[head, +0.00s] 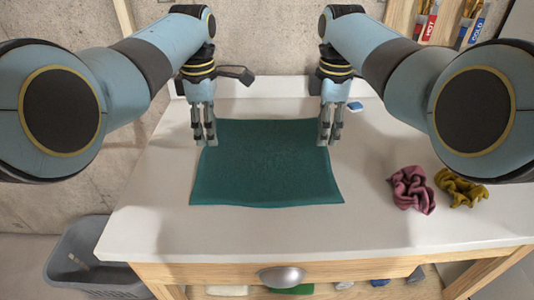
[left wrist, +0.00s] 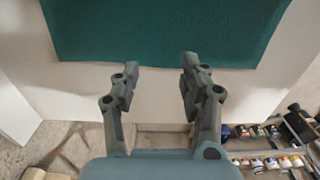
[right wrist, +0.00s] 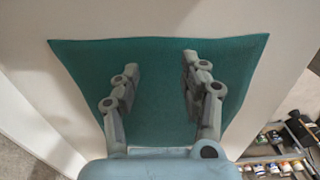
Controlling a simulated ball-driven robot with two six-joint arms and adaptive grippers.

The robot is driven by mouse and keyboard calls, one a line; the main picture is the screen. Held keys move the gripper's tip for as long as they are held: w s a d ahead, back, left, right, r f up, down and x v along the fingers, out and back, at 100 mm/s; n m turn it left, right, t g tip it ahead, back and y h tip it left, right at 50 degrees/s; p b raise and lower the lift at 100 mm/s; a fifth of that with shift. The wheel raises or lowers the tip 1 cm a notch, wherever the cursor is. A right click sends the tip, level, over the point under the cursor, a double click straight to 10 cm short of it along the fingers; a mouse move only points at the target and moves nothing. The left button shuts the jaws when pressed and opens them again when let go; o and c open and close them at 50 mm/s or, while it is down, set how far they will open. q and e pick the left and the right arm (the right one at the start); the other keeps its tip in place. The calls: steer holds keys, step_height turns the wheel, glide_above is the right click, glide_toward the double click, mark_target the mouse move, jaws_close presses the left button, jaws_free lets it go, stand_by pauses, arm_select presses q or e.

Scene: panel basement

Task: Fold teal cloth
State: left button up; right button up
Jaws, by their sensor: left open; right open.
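The teal cloth (head: 266,175) lies flat and spread out in the middle of the white table, roughly square with slightly wavy edges. It also shows in the left wrist view (left wrist: 165,30) and in the right wrist view (right wrist: 160,85). My left gripper (head: 204,142) is open and empty at the cloth's far left corner; I cannot tell whether it touches. My right gripper (head: 329,143) is open and empty at the cloth's far right corner; contact there is also unclear. The fingers hide parts of these two corners in the head view.
A crumpled mauve cloth (head: 411,190) and a crumpled mustard cloth (head: 460,188) lie on the table (head: 150,220) at the right. A small blue-and-white item (head: 355,106) lies at the back. A grey bin (head: 90,265) stands on the floor at left. The table's front strip is clear.

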mark_target(213, 155)
arm_select(q)
steer(key=f, duration=0.4)
steer(key=shift+w, duration=0.2)
arm_select(e)
steer(key=f, duration=0.4)
steer(key=shift+w, duration=0.2)
arm_select(q)
steer(key=shift+f, duration=0.2)
arm_select(e)
steer(key=shift+f, duration=0.2)
arm_select(q)
steer(key=shift+s+f, duration=0.15)
arm_select(e)
steer(key=shift+s+f, duration=0.1)
steer(key=shift+s, duration=0.05)
steer(key=shift+f, duration=0.1)
